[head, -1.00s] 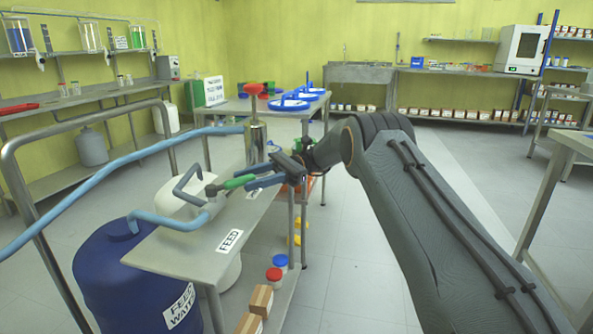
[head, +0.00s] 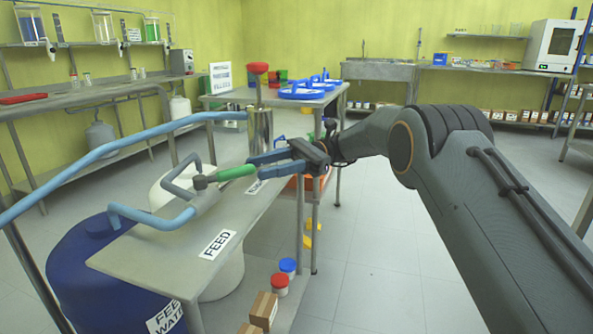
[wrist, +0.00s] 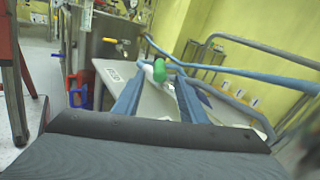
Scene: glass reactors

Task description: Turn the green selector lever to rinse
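The green selector lever (head: 237,173) sticks out to the right from a grey metal valve body (head: 206,199) on the bench, pointing toward my gripper. My gripper (head: 256,166) is open, its blue fingers at the lever's free end. In the wrist view the lever's rounded green end (wrist: 159,76) shows between the two spread fingers (wrist: 158,92); I cannot tell whether either touches it. A FEED label (head: 219,244) lies on the bench in front of the valve.
Light blue pipes (head: 110,150) run left from the valve. A steel cylinder with a red top (head: 260,135) stands behind the lever. A blue drum (head: 85,265) stands at the bench's left, and jars and boxes (head: 263,311) sit below. The floor to the right is clear.

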